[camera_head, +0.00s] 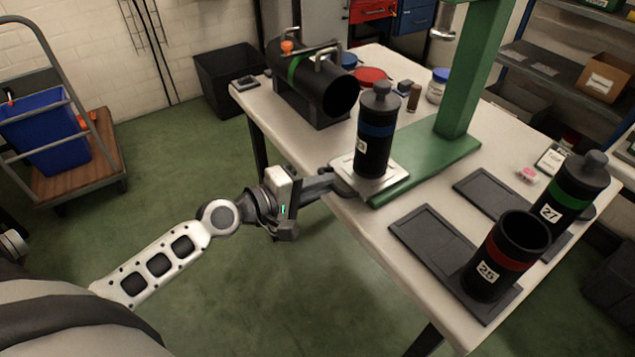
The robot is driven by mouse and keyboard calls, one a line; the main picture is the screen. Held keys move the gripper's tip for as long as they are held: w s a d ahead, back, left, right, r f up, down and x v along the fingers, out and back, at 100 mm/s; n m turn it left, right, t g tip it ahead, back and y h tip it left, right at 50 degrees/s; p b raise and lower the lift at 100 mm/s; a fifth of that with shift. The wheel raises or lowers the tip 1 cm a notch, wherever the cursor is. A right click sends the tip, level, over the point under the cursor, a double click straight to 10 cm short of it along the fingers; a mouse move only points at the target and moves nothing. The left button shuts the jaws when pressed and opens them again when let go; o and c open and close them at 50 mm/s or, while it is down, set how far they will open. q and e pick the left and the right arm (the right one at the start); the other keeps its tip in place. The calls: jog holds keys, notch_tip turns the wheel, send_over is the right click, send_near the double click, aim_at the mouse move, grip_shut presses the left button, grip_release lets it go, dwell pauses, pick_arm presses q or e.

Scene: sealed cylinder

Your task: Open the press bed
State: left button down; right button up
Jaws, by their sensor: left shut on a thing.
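The press (468,75) is a green column on a green base, standing on the white table. The press bed (398,181) is a pale metal plate at the left end of that base, at the table's near-left edge. A black cylinder (374,140) with a blue band and a grey cap stands upright on the bed. My left gripper (334,184) reaches in from the left and is shut at the bed's left edge. The exact part between its fingers is too small to make out. My right gripper is not in view.
A black horizontal tube holder (312,85) stands at the table's back left. Cylinders 26 (486,277) and 27 (570,190) stand at the right near dark trays (432,240).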

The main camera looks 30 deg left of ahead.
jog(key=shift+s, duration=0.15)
pick_arm(q)
jog(key=c, duration=1.8)
grip_release()
jog(key=shift+o, duration=0.2)
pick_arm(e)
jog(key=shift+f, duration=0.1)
pick_arm(q)
jog(key=b+v, duration=0.6)
jog(key=v, duration=1)
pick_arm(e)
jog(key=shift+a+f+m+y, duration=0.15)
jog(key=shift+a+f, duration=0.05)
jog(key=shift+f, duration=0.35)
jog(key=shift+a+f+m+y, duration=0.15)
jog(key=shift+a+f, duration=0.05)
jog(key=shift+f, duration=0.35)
pick_arm(q)
jog(key=shift+w+a, duration=0.1)
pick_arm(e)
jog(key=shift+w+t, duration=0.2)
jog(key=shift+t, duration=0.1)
